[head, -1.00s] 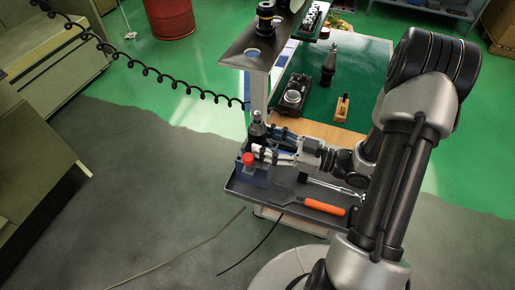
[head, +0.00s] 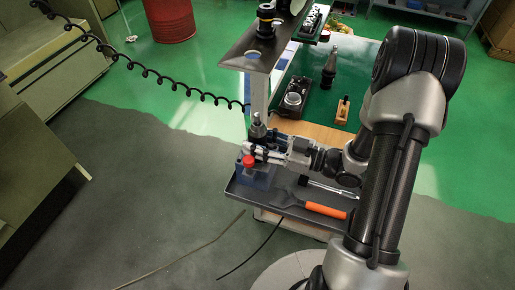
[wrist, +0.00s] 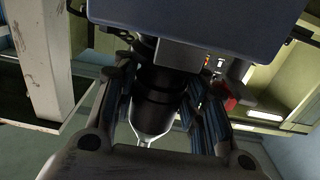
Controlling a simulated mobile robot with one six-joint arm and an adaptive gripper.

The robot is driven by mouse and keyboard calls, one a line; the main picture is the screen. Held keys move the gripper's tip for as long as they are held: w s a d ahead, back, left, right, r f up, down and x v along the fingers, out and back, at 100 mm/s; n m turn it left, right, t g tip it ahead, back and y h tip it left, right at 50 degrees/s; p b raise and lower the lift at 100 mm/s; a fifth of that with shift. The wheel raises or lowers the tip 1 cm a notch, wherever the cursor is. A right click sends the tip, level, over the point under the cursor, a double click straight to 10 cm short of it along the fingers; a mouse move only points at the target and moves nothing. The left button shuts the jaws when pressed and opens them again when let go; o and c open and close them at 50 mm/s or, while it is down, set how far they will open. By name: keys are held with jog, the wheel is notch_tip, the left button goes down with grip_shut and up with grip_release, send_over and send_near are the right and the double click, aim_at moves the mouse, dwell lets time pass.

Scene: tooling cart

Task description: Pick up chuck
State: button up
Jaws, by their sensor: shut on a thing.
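The chuck is a dark tool holder with a grey tapered tip (head: 257,128), upright at the blue holder block (head: 262,178) on the cart's lower tray. My gripper (head: 259,146) reaches it from the right and is shut around its dark body. In the wrist view the chuck (wrist: 155,104) stands between both fingers (wrist: 160,92), its pale cone pointing down the picture. The blue block (wrist: 200,20) fills the top of that view. I cannot tell whether the chuck is still seated in the block; the fingers hide its lower part.
A red knob (head: 249,160) is on the block's near side. An orange-handled tool (head: 318,209) and a metal tool lie on the tray (head: 285,208). A shelf (head: 245,50) overhangs behind the chuck. Another dark tool holder (head: 329,68) stands on the green mat. A coiled hose (head: 150,72) hangs at left.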

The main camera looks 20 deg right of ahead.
grip_shut()
notch_tip(320, 180, up, 20)
jog(key=p, duration=0.7)
jog(key=shift+r+p, duration=0.1)
jog(key=shift+p, duration=0.25)
jog(key=shift+d, duration=0.1)
dwell(0.4)
